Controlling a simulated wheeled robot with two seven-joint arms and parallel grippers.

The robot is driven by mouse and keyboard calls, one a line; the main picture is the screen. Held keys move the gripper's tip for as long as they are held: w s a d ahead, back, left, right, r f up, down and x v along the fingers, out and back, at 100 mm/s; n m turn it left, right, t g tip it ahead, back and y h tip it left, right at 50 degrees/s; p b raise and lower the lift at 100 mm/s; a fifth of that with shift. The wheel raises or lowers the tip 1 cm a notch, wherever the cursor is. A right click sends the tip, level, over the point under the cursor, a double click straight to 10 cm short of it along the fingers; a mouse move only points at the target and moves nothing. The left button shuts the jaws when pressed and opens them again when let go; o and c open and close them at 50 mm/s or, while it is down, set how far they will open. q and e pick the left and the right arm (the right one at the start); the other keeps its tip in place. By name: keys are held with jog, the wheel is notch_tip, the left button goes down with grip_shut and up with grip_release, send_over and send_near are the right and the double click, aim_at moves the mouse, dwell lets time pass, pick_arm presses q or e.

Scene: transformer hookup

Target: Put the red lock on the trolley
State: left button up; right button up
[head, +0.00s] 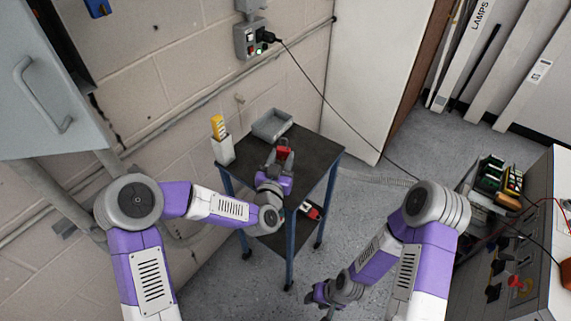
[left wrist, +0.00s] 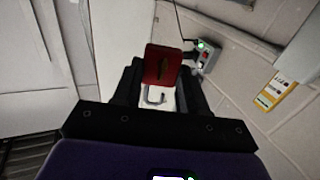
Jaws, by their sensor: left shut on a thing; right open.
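The red lock (head: 283,152) is held by my left gripper (head: 281,160) above the dark top of the trolley (head: 318,158). In the left wrist view the red lock (left wrist: 163,65) sits between the two fingers of my left gripper (left wrist: 160,90), with its metal shackle showing below the red body. I cannot tell whether the lock touches the trolley top. My right gripper (head: 322,295) is low, at the bottom of the head view, over the floor and away from the trolley; it is open, and I see nothing in it.
A red item (head: 311,211) lies on the lower shelf. A black cable (head: 340,112) hangs from the wall socket. The trolley's right side is bare.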

pick_arm(q)
jog(key=shift+d+f, duration=0.2)
jog(key=shift+f, duration=0.3)
notch_tip(320, 180, down, 9)
jog(key=shift+w+r+b, duration=0.1)
jog(key=shift+b, duration=1.15)
jog(key=shift+f, duration=0.25)
jog(key=o, duration=1.2)
jog(key=shift+r, duration=0.1)
